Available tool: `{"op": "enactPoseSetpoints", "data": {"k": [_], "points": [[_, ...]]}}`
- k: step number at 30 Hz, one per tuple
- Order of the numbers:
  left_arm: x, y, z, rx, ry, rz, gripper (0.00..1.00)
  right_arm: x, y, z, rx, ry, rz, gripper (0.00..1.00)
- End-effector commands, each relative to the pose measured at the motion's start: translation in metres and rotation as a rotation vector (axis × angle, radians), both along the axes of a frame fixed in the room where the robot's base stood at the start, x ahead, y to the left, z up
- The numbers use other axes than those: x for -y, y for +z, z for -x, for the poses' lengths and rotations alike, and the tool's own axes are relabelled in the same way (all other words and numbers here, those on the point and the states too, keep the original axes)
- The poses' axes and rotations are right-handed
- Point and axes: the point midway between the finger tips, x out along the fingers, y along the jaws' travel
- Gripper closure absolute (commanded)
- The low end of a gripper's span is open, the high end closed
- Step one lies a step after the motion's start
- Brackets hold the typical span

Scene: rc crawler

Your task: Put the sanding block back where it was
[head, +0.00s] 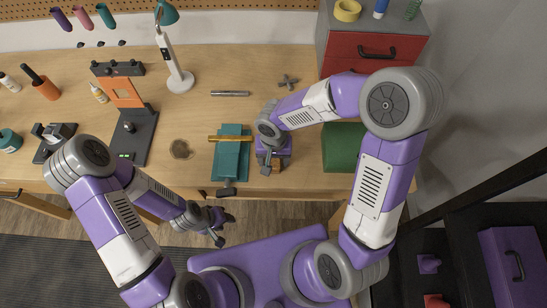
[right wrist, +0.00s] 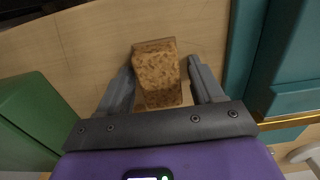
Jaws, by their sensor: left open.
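The sanding block (right wrist: 157,77) is a brown, speckled block, seen in the right wrist view between the fingers of my right gripper (right wrist: 161,82). Narrow gaps show beside the block, so the fingers look open around it. It appears to be at the wooden tabletop, but its contact with the wood is hard to tell. In the head view my right gripper (head: 273,168) points down near the bench's front edge and mostly hides the block. My left gripper (head: 226,228) is open and empty in front of the bench, over the floor.
A teal vise-like tool with a brass bar (head: 229,139) is left of my right gripper; a green box (head: 341,148) is to its right. A metal rod (head: 230,93) and a grey cross-shaped part (head: 288,81) lie behind. The workbench (head: 195,120) has free room between them.

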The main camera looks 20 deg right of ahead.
Motion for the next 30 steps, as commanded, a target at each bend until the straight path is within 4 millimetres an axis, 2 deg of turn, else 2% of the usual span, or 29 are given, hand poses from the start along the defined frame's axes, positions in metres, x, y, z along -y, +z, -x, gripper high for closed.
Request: {"op": "enactPoseSetpoints", "data": {"k": [13,17,24,30], "points": [[0.0,0.007,0.0,0.0,0.0,0.0,0.57,0.0,0.006,0.0,0.0,0.0,0.0,0.26],[0.0,0.012,0.0,0.0,0.0,0.0,0.57,0.0,0.029,-0.002,0.006,-0.002,0.0,0.26],[0.0,0.023,0.0,0.0,0.0,0.0,0.57,0.0,0.083,-0.001,0.007,-0.002,-0.001,0.26],[0.0,0.028,0.0,0.0,0.0,0.0,0.57,0.0,0.113,-0.001,0.002,0.0,0.0,0.26]]}}
